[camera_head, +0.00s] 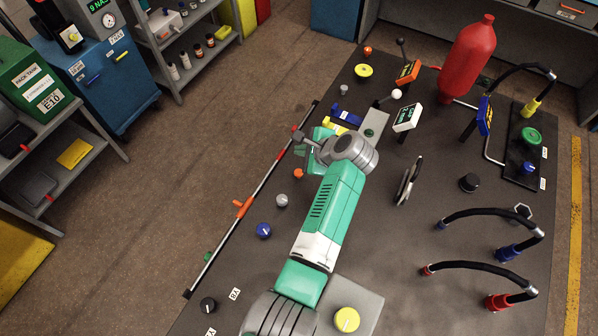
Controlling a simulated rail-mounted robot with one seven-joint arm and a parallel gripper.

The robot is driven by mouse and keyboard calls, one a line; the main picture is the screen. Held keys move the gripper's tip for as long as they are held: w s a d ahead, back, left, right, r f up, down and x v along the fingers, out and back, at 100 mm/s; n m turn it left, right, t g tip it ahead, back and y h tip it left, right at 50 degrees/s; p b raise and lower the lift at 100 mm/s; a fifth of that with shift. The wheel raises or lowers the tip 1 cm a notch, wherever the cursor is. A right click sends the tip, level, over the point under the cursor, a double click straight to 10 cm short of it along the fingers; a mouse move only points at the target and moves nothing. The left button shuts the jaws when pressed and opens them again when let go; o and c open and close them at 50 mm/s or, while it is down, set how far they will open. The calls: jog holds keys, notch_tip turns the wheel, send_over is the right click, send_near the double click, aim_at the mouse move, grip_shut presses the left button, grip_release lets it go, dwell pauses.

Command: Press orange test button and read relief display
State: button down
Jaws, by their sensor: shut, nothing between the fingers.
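My green and grey arm reaches up over the dark bench from the bottom. My gripper (302,137) is small in view, shut and empty, near the bench's left edge. An orange button-like piece (299,174) sits on the bench just below it in the picture, apart from it. Another orange round piece (367,51) is at the bench's far end. I cannot tell which one is the test button. A white-framed display (407,117) with a green-lit screen stands right of my wrist. An orange-framed display (407,72) stands behind it. Neither reading is legible, and no relief label is readable.
A red cylinder (467,58) stands at the back right. Black hoses (487,268) arch over the bench's right side. A blue-framed panel (485,116) stands near them. A rail with an orange handle (243,208) runs along the left edge. Several knobs, including a yellow one (346,319), surround my arm.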

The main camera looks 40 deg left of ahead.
jog(key=b, duration=0.6)
send_over(299, 173)
jog(key=f, duration=0.4)
jog(key=d+f, duration=0.1)
jog(key=f, duration=0.2)
jog(key=shift+w, duration=0.1)
jog(key=shift+f+b, duration=0.35)
jog(key=shift+f, duration=0.15)
jog(key=shift+f, duration=0.1)
dwell(0.6)
jog(key=shift+f, duration=0.35)
jog(key=shift+f+b, duration=0.35)
jog(key=shift+f, duration=0.2)
dwell(0.6)
jog(key=shift+r, duration=0.15)
jog(key=shift+r+p, duration=0.8)
jog(key=shift+p, duration=0.3)
